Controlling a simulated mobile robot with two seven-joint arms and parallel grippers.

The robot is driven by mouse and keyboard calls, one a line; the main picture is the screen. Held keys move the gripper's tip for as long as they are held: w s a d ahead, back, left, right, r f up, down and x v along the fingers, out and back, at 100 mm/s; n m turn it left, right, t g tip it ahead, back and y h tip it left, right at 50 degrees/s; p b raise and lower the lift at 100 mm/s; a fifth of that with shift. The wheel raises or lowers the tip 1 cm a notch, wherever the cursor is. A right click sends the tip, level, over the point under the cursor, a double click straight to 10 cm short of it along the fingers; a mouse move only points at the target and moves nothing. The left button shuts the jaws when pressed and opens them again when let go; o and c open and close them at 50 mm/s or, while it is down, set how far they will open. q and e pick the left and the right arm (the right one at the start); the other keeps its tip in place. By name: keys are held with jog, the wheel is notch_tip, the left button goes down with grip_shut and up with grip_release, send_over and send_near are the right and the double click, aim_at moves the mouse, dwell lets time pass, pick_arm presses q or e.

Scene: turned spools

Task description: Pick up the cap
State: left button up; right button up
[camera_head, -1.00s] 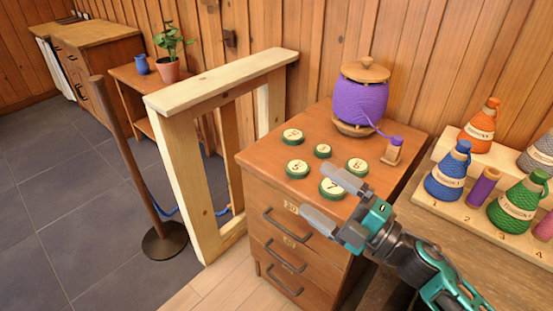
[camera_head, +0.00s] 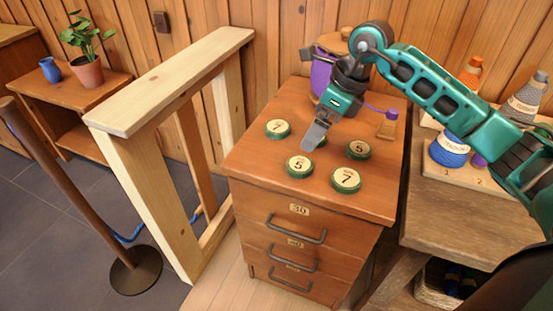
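Several round green-rimmed caps with cream numbered tops lie on the wooden drawer cabinet (camera_head: 245,160). One marked 7 (camera_head: 277,128) is at the back left and one marked 5 (camera_head: 299,166) at the front left. Another 7 (camera_head: 346,180) is at the front right and another 5 (camera_head: 359,149) at the back right. A smaller cap (camera_head: 322,142) in the middle is mostly hidden behind my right gripper's finger. My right gripper (camera_head: 317,134) points down over this middle cap. Its finger opening and any contact are unclear. My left gripper is out of view.
A purple yarn spool (camera_head: 320,75) stands behind my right arm, its thread running to a small wooden block (camera_head: 387,125). A wooden frame (camera_head: 150,120) and post (camera_head: 70,190) stand left. Yarn cones, including a blue one (camera_head: 449,150), stand on a rack at right.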

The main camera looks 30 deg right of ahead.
jog(key=d, duration=0.1)
send_over(300, 163)
jog(key=s+d, duration=0.1)
jog(key=d, duration=0.1)
jog(key=shift+h, duration=0.4)
jog(key=f, duration=0.6)
jog(key=shift+a+f+b, duration=0.25)
jog(key=shift+f+b, duration=0.05)
jog(key=shift+f, duration=0.05)
jog(key=x, duration=0.5)
jog(key=shift+s+a+f, duration=0.15)
jog(key=shift+s+a, duration=0.1)
jog(key=shift+s, duration=0.05)
jog(key=c, duration=1.1)
